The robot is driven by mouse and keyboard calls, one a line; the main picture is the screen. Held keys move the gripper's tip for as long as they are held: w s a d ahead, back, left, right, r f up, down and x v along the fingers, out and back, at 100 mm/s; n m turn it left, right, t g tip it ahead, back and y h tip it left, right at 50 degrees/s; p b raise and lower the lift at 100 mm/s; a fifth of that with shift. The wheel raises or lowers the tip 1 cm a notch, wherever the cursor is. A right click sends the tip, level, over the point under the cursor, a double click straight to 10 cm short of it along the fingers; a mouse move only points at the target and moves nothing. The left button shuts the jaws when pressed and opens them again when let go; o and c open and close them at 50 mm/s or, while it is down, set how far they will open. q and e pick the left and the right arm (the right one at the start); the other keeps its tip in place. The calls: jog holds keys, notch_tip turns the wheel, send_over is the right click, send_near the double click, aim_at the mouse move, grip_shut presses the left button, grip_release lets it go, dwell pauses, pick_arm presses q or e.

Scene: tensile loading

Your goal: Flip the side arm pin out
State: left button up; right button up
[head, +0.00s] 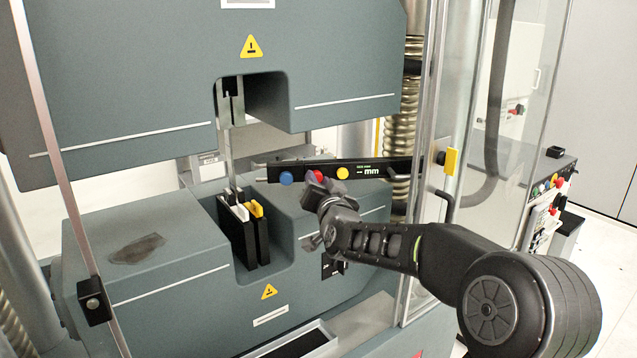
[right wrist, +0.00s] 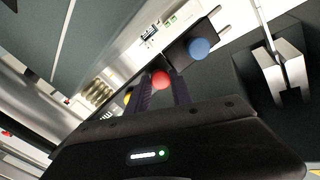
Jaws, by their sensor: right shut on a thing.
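The black side arm (head: 376,168) lies roughly level across the front of the testing machine, with a blue knob (head: 286,178), a red knob and a yellow knob (head: 342,173) along it. My right gripper (head: 316,181) is at the middle, red knob, shut on it and partly hiding it in the head view. In the right wrist view the red knob (right wrist: 160,80) shows between the two finger ends. The blue knob (right wrist: 198,48) is to the right of the fingers, and the yellow knob (right wrist: 127,97) is partly hidden to their left. My left gripper is out of view.
The lower clamp (head: 237,235) of the machine, with white and yellow parts, is left of my right gripper. The upper crosshead (head: 150,80) overhangs it. A clear door (head: 510,130) with a black handle stands open at right, close to my right arm.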

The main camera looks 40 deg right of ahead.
grip_shut()
dwell(0.8)
jog(key=shift+b+v, duration=0.55)
jog(key=shift+v, duration=0.2)
jog(key=shift+a+f, duration=0.1)
jog(key=o, duration=0.9)
grip_release()
jog(key=shift+s, duration=0.1)
